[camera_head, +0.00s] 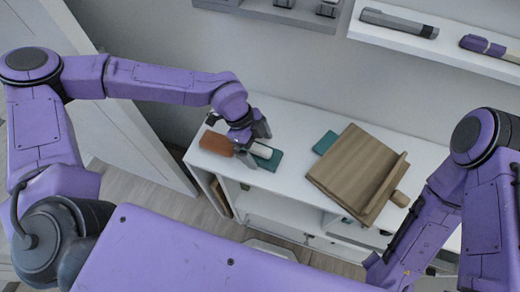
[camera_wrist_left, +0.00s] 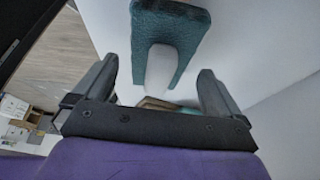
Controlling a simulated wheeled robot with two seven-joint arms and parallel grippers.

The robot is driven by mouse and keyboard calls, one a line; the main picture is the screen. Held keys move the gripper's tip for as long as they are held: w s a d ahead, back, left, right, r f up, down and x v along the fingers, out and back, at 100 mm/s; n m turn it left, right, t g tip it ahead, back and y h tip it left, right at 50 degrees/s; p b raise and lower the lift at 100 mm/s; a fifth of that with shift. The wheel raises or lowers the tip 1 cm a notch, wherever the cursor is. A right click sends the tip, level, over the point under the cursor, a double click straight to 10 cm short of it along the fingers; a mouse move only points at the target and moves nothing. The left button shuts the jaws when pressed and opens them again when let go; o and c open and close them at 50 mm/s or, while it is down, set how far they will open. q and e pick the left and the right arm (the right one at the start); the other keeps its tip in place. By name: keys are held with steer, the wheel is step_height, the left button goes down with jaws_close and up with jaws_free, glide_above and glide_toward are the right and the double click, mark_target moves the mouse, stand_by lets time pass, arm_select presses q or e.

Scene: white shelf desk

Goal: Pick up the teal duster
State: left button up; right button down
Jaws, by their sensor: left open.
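The teal duster (camera_head: 270,161), a teal pad with a white block-like part, lies on the white desk near its left end. My left gripper (camera_head: 252,141) is just above it and partly hides it. In the left wrist view the duster (camera_wrist_left: 150,29) shows ahead of the gripper (camera_wrist_left: 155,78). Its white part reaches toward the gap between the two spread fingers. The left gripper is open and holds nothing; I cannot tell whether a finger touches the duster. My right arm shows at the right of the head view, but its gripper is not visible.
A brown-orange block (camera_head: 216,143) lies just left of the duster. Another teal item (camera_head: 325,143) lies beside a wooden stand (camera_head: 352,168) on the desk (camera_head: 295,125). A wall shelf (camera_head: 450,48) holds a grey item (camera_head: 398,22) and a purple one (camera_head: 483,45).

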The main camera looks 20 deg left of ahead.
mark_target(264, 165)
arm_select(q)
steer(key=shift+x, duration=0.9)
steer(key=c, duration=1.1)
steer(key=shift+r, duration=0.1)
steer(key=shift+c, duration=0.2)
steer(key=shift+r, duration=0.25)
step_height(264, 165, up, 3)
steer(key=shift+f+b, duration=0.15)
steer(key=shift+b, duration=0.65)
steer(key=s+r, duration=0.1)
steer(key=s+d+r, duration=0.1)
steer(key=s+d+r+b, duration=0.1)
steer(key=r, duration=0.1)
steer(key=shift+s+r, duration=0.15)
steer(key=s+d+r+b, duration=0.2)
steer(key=s+d+r, duration=0.3)
steer(key=s, duration=0.3)
steer(key=shift+s+d+r, duration=0.25)
steer(key=shift+s+d, duration=0.05)
